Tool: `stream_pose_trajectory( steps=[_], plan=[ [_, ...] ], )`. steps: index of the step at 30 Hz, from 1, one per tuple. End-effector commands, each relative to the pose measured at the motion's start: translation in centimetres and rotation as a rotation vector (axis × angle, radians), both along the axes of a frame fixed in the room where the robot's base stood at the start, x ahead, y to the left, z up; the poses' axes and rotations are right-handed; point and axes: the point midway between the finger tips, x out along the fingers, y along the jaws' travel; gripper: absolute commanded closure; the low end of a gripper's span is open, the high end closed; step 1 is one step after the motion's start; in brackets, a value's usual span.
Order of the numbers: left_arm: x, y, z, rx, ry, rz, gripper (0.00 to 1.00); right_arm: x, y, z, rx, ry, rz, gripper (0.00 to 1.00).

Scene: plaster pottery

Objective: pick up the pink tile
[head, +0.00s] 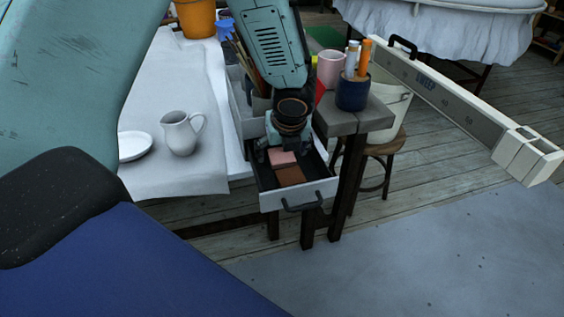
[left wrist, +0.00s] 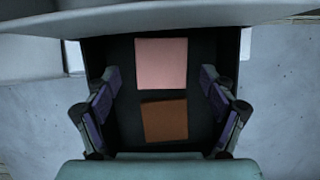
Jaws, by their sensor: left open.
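The pink tile (head: 282,158) lies in an open drawer (head: 325,190), beside a brown tile (head: 290,176). In the left wrist view the pink tile (left wrist: 161,64) is a flat square above the brown tile (left wrist: 165,121) on the dark drawer floor. My left gripper (head: 281,150) reaches down over the drawer at the pink tile's far side. In the left wrist view its two fingers (left wrist: 161,105) are spread wide, one on each side of the tiles, with nothing between them touching. The height of the fingers over the tiles is hard to tell. My right gripper is not in view.
The drawer's walls stand close around the fingers. A white jug (head: 181,134) and a plate (head: 134,146) stand on the cloth-covered table to the left. A dark blue pen cup (head: 352,92) and a pink cup (head: 330,69) stand on the wooden top at right.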

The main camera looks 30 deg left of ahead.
Motion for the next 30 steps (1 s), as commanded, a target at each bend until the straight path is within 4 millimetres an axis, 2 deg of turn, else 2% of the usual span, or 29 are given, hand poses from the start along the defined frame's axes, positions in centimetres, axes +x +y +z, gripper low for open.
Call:
stream_pose_trajectory(
  steps=[2, 8, 27, 30],
  plan=[
    [0.23, 0.15, -0.71, 0.0, 0.0, 0.001, 0.17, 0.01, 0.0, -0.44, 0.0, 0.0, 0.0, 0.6],
    [0.37, 0.07, -0.51, 0.001, 0.0, -0.001, 0.17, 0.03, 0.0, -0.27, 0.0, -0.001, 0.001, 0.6],
    [0.32, 0.06, -0.52, 0.001, -0.001, 0.0, 0.71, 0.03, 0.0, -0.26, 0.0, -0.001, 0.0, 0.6],
    [0.34, 0.07, -0.5, 0.001, -0.001, 0.0, 0.78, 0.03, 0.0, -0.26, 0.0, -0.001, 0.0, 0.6]
  ],
)
